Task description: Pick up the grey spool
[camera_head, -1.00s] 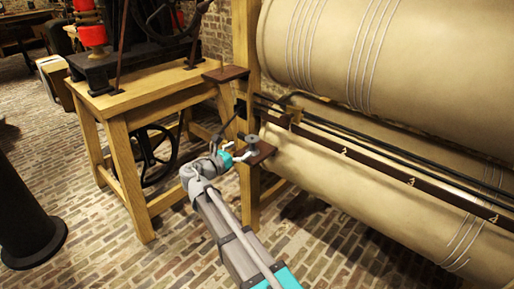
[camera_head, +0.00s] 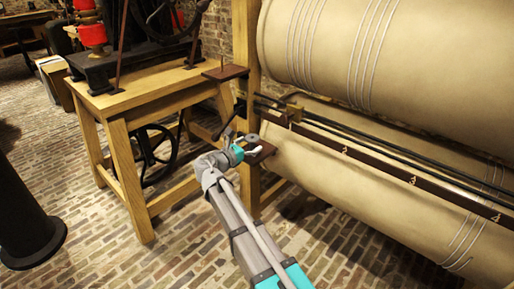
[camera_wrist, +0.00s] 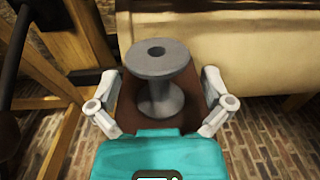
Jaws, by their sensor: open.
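The grey spool (camera_wrist: 157,62) stands upright on a small dark brown shelf (camera_wrist: 128,112) in the wrist view. My gripper (camera_wrist: 160,98) is open, with one finger on each side of the spool and a visible gap to each. In the head view the spool (camera_head: 252,138) shows small on the brown shelf (camera_head: 265,150), just beyond my gripper (camera_head: 245,147). The shelf is fixed to the wooden post.
A large cream roller (camera_head: 350,190) lies just right of the shelf, with another above it. The wooden post (camera_head: 247,100) stands behind the shelf. A wooden bench (camera_head: 140,100) with dark machinery stands at left. The brick floor (camera_head: 190,260) below is clear.

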